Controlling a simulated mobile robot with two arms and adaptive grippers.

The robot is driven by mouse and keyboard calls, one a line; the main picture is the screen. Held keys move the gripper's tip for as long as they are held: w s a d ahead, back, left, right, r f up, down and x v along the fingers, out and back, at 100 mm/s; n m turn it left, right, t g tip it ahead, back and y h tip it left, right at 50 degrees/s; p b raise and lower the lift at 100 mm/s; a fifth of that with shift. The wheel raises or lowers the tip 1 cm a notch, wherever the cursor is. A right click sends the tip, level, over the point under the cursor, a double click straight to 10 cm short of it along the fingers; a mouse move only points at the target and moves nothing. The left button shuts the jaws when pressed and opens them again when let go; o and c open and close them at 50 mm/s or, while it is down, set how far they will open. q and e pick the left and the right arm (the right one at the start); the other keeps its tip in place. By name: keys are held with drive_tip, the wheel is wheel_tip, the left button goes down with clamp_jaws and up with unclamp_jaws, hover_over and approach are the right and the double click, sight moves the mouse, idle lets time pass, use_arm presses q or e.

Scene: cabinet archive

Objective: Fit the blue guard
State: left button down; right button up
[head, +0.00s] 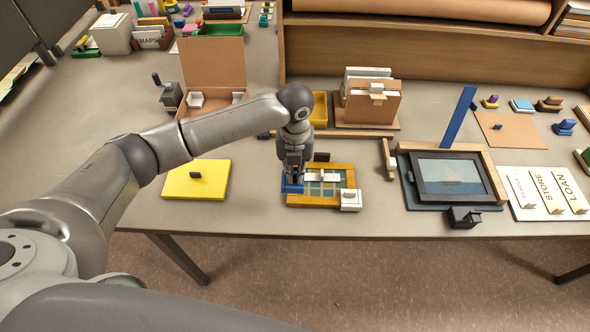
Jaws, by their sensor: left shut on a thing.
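The blue guard (291,188) is a small blue piece at the near left corner of a yellow-brown wooden frame (322,200). My left gripper (293,176) points down over that corner and is shut on the blue guard. The guard looks to be at or against the corner, but I cannot tell whether it is seated on it or just above it. A white corner piece (350,199) sits at the frame's near right corner. The gripper partly hides the frame's left side. My right gripper is not in view.
A yellow board (196,180) lies left of the frame. A dark-framed picture (450,177) and a sign board (545,195) lie to the right. A tall blue strip (458,117) rises behind the picture. A box of folders (371,100) stands behind.

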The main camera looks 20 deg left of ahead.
sight(295, 181)
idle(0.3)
use_arm(q)
drive_tip(key=shift+r+p, duration=0.1)
drive_tip(key=shift+p, duration=0.35)
wheel_tip(295, 181, down, 5)
drive_tip(key=b, duration=0.3)
drive_tip(key=shift+f, duration=0.5)
drive_tip(key=shift+f+b, duration=0.95)
drive_tip(key=shift+f, duration=0.55)
drive_tip(key=c, duration=1.5)
unclamp_jaws()
drive_tip(key=shift+r, duration=0.1)
